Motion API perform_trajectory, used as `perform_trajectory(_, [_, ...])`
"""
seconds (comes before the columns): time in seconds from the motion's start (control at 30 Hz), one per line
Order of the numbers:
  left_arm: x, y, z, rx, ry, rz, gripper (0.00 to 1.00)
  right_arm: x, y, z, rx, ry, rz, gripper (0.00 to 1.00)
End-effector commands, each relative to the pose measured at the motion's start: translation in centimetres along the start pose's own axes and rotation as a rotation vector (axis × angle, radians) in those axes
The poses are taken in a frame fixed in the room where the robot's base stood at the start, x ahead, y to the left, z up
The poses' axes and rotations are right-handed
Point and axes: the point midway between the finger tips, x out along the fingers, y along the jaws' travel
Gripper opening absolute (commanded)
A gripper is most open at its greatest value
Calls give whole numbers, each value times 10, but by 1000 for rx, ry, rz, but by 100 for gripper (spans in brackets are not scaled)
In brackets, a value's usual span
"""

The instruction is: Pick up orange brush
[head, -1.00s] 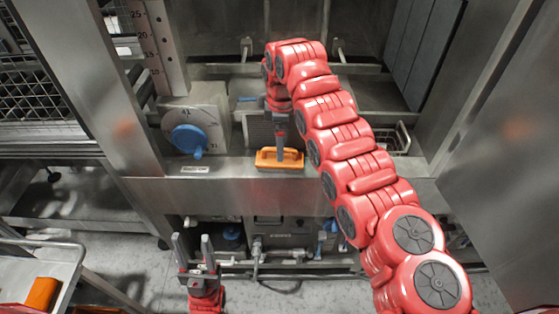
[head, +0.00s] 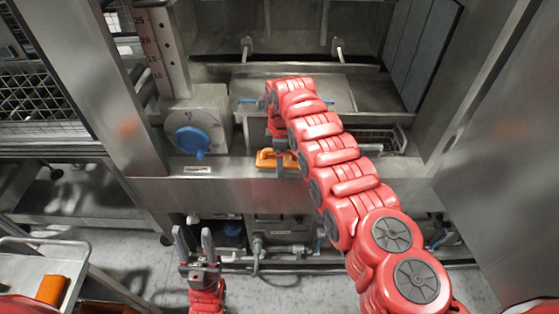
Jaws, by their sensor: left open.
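The orange brush (head: 265,160) lies on the metal ledge of the washer, in the middle of the head view. My right arm comes in from the right and its gripper (head: 279,157) points down at the brush. Its fingers overlap the middle of the brush in the picture; whether they touch it or close on it cannot be told. My left gripper (head: 194,246) is at the lower left, pointing up with its two fingers apart and nothing between them. It is well below and to the left of the brush.
A blue knob (head: 192,141) on a dial box stands left of the brush. A wire basket (head: 380,140) sits behind my right arm. A cart (head: 75,258) at the lower left holds another orange object (head: 51,290). Pipes run beneath the ledge.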

Motion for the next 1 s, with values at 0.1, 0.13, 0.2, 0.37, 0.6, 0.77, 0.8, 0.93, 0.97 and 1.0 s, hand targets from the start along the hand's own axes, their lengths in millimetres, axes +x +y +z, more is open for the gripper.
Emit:
perform_trajectory(0.1, [0, 0, 0, 0, 0, 0, 50, 0, 0, 0, 0, 0, 0, 78])
perform_trajectory(0.13, [0, 0, 0, 0, 0, 0, 50, 0, 0, 0, 0, 0, 0, 73])
perform_trajectory(0.2, [0, 0, 0, 0, 0, 0, 50, 0, 0, 0, 0, 0, 0, 60])
perform_trajectory(0.37, [0, 0, 0, 0, 0, 0, 50, 0, 0, 0, 1, 0, 0, 32])
perform_trajectory(0.6, [0, 0, 0, 0, 0, 0, 50, 0, 0, 0, 1, 0, 0, 12])
perform_trajectory(0.77, [0, 0, 0, 0, 0, 0, 50, -1, 0, 0, 1, 0, 0, 12])
perform_trajectory(0.8, [0, 0, 0, 0, 0, 0, 50, -2, 0, 0, 1, 1, 1, 12])
perform_trajectory(0.93, [-2, 0, 0, 0, 0, 0, 50, -9, 1, 0, 2, 1, 2, 12])
perform_trajectory(0.97, [-2, 0, 0, 0, 0, 0, 50, -12, 1, 1, 3, 1, 1, 12])
perform_trajectory(1.0, [-3, 0, 0, 0, 0, 0, 50, -17, 1, 1, 3, 0, 0, 12])
